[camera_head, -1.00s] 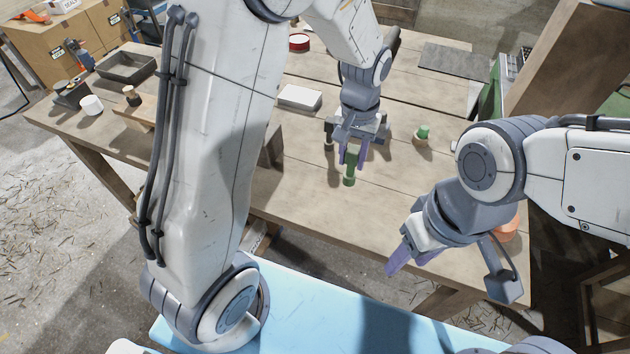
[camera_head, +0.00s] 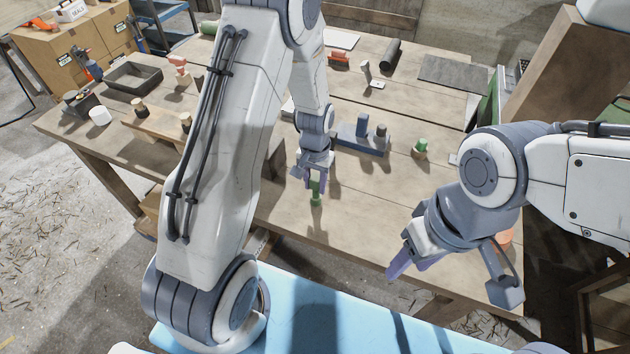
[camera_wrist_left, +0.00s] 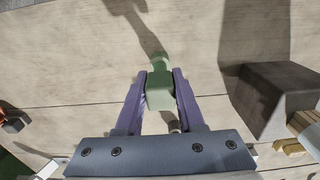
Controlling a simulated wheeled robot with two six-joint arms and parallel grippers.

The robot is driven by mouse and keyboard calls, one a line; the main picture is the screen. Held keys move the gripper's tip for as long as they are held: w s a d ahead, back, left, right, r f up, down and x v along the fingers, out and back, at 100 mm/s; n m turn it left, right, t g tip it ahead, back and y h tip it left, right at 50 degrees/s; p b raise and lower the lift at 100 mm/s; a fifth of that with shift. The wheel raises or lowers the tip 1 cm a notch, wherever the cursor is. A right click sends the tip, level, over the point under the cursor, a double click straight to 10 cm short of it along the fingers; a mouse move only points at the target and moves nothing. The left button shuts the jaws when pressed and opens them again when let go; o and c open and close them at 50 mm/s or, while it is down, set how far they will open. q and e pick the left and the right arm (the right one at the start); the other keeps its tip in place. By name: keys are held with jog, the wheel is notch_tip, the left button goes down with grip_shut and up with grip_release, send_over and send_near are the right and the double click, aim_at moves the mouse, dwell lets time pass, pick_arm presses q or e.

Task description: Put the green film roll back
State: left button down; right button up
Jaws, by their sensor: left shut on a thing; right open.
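My left gripper (camera_head: 308,178) is shut on a green film roll (camera_head: 316,194) and holds it over the front part of the wooden table. In the left wrist view the green film roll (camera_wrist_left: 160,91) sits between the two purple fingers of the left gripper (camera_wrist_left: 160,95), with a narrower end sticking out beyond them. Whether it touches the table is unclear. My right gripper (camera_head: 408,264) is open and empty in front of the table's front edge.
A blue-grey holder (camera_head: 358,144) with a blue and a dark upright piece stands behind and right of the left gripper. Another green piece (camera_head: 422,145) stands on a round base farther right. A grey block (camera_wrist_left: 270,100) is at right in the wrist view. Front-middle tabletop is clear.

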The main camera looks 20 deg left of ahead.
pick_arm(q)
jog(key=shift+f, duration=0.2)
jog(key=c, duration=0.5)
grip_release()
jog(key=shift+r, duration=0.1)
